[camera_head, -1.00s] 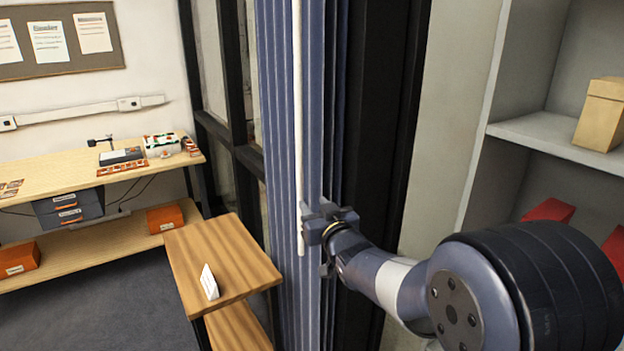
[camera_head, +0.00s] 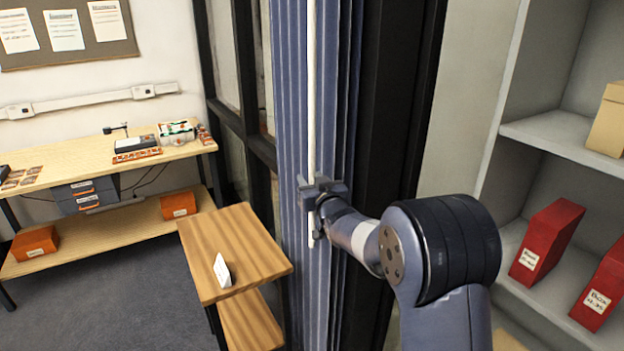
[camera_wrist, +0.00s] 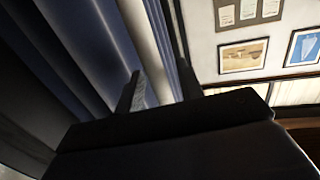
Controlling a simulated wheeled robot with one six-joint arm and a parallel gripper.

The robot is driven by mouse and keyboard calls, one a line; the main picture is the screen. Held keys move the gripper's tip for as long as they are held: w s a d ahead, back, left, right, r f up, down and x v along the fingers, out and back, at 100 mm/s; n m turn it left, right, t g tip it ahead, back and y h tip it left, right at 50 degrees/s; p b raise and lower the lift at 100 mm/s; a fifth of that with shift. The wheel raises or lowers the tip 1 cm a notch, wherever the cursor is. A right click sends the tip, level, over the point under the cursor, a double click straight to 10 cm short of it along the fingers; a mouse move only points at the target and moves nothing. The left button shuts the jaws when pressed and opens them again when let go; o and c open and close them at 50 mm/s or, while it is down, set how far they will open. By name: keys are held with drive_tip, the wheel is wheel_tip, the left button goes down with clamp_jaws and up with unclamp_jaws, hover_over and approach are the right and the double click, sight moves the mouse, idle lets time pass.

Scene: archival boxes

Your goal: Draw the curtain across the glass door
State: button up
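The blue curtain (camera_head: 290,100) hangs gathered in narrow folds beside the black-framed glass door (camera_head: 228,70), whose panes show to its left. A thin cream wand (camera_head: 311,90) hangs down the front of the curtain. My gripper (camera_head: 318,192) is at the lower part of the wand, close to the folds. In the wrist view, the two fingers of my gripper (camera_wrist: 160,92) stand apart, with the pale wand (camera_wrist: 150,40) running between them and the curtain (camera_wrist: 85,45) at the left. Contact with the wand cannot be made out.
A small wooden table (camera_head: 235,250) with a white card (camera_head: 222,270) stands left of the curtain. A workbench (camera_head: 60,165) lines the back left wall. Grey shelves (camera_head: 560,140) with red boxes (camera_head: 546,240) stand at the right. Open floor (camera_head: 120,290) lies at the left.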

drive_tip(key=shift+c, duration=0.3)
clamp_jaws()
idle(0.3)
